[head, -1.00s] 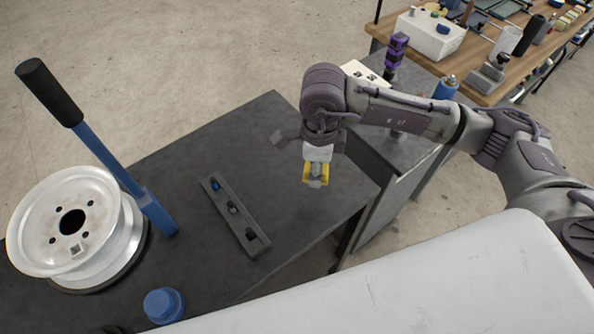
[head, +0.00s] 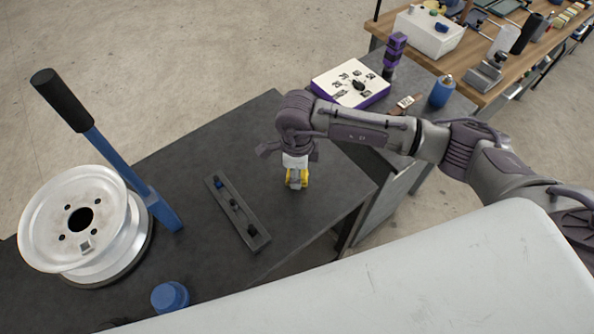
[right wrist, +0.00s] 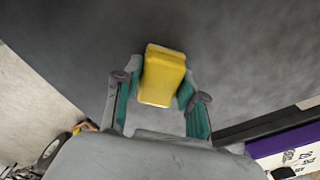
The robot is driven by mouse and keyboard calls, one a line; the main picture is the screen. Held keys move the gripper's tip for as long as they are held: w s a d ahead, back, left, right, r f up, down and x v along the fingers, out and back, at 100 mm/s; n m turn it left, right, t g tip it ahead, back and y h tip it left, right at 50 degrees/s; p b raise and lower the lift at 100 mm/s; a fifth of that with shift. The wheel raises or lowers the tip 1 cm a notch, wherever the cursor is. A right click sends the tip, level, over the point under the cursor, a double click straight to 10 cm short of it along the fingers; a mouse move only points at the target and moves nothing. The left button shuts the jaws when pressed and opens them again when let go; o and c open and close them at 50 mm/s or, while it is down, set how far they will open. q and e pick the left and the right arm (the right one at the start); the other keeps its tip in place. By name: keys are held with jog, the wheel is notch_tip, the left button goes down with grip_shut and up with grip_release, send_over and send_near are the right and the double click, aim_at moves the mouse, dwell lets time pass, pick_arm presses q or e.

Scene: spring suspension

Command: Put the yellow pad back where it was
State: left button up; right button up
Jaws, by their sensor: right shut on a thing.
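The yellow pad (right wrist: 162,75) is a small block between the two fingers of my right gripper (right wrist: 158,92) in the right wrist view. In the head view the right gripper (head: 296,183) hangs over the dark table, with yellow showing at its fingertips. It is shut on the pad. I cannot tell whether the pad touches the tabletop. A dark grey tray (head: 257,241) with several small dark and blue parts lies to the gripper's left. My left gripper is not in view.
A silver wheel rim (head: 45,215) and a blue lever (head: 125,170) with a black handle stand at the left. A blue round cap (head: 170,297) sits near the front. A white and purple box (head: 345,97) lies on the surface behind.

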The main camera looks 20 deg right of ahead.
jog(key=o, duration=1.1)
jog(key=shift+f, duration=0.1)
jog(key=shift+r, duration=0.2)
notch_tip(320, 180, up, 12)
jog(key=b, duration=0.2)
